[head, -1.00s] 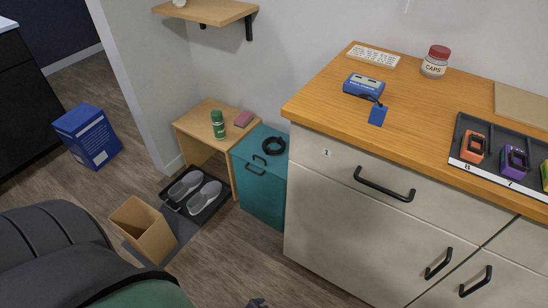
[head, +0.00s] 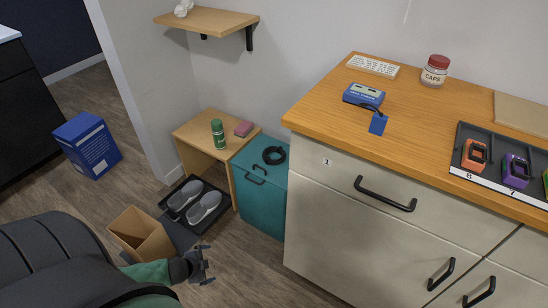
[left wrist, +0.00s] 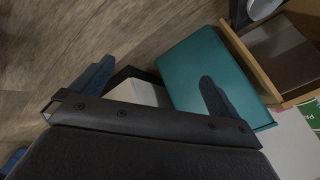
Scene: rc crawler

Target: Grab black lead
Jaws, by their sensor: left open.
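The black lead (head: 274,155) lies coiled on top of the teal box (head: 262,205), between the small wooden side table and the counter. My left gripper (head: 204,266) is open and empty. In the head view it is low over the floor, below and left of the teal box, well apart from the lead. In the left wrist view its two fingers (left wrist: 155,85) are spread, and the teal box (left wrist: 205,75) shows beyond them. I cannot make out the lead in that view. My right gripper is not in view.
A side table (head: 190,128) holds a green can (head: 218,134) and a pink block (head: 244,129). A shoe tray (head: 222,219) and an open cardboard box (head: 140,235) stand on the floor. The wooden counter (head: 330,110) rises right of the teal box.

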